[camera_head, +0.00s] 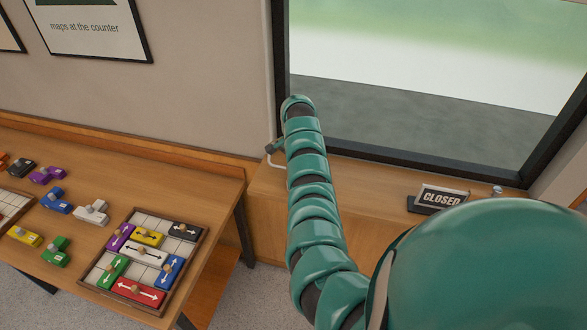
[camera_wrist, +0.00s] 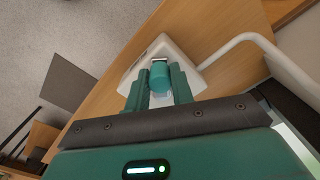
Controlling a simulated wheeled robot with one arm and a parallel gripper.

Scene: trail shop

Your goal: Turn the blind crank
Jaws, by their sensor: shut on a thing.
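In the wrist view my gripper (camera_wrist: 160,72) is shut on a small teal knob (camera_wrist: 160,80), with one finger on each side of it. I take this knob to be the grip of the blind crank. A white block-like part (camera_wrist: 163,47) lies just beyond the knob. A white bent rod (camera_wrist: 262,40) curves away to the right; whether it joins the block is not clear. In the head view a white curved rod (camera_head: 276,163) shows at the left of my arm, by the wood ledge under the window. My arm hides most of the crank and gripper there.
A wooden table (camera_head: 215,165) at left holds a puzzle tray (camera_head: 198,240) with coloured arrow blocks, and several loose blocks. A window (camera_head: 430,80) stands behind my arm. A CLOSED sign (camera_head: 441,197) stands on the ledge (camera_head: 365,190) at right. A framed poster (camera_head: 90,27) hangs on the wall.

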